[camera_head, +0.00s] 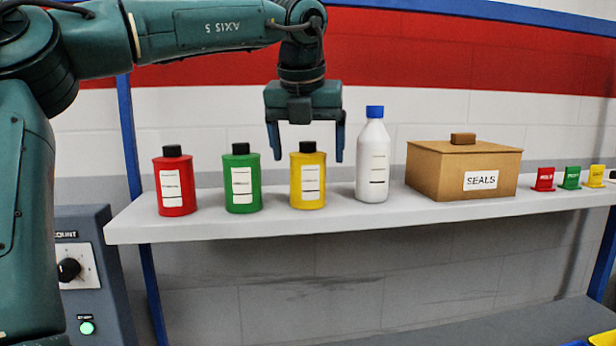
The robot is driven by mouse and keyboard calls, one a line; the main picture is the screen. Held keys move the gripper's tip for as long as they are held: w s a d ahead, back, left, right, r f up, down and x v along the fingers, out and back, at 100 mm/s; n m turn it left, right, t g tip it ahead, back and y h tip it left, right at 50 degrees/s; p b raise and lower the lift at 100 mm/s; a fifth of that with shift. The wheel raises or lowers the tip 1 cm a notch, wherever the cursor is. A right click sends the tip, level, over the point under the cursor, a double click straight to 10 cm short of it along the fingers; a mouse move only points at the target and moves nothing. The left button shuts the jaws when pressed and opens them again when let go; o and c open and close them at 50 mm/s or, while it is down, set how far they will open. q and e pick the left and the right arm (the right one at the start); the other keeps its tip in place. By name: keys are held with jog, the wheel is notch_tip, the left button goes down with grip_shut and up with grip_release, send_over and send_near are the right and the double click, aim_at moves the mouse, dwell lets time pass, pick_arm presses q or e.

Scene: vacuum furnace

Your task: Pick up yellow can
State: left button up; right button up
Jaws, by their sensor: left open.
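The yellow can (308,180) stands upright on the white shelf, with a black cap and a white label. My left gripper (307,156) points straight down above it, with its two blue fingers open. The fingertips are spread to either side of the can at about the height of its cap in the picture. No contact between fingers and can shows, and I cannot tell how far apart they are in depth. My right gripper is not in the view.
On the white shelf (330,219) a red can (175,183) and a green can (242,181) stand left of the yellow can. A white bottle (373,160) with a blue cap stands close on its right. A brown SEALS box (440,175) and small coloured tags (569,178) sit farther right.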

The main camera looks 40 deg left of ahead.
aim_at(307, 154)
pick_arm(q)
jog(key=x, duration=0.4)
jog(key=shift+a+p, duration=0.1)
jog(key=shift+p, duration=0.2)
jog(key=shift+s+r, duration=0.1)
jog(key=c, duration=1.2)
jog(key=shift+c, duration=0.3)
jog(key=shift+r, duration=0.15)
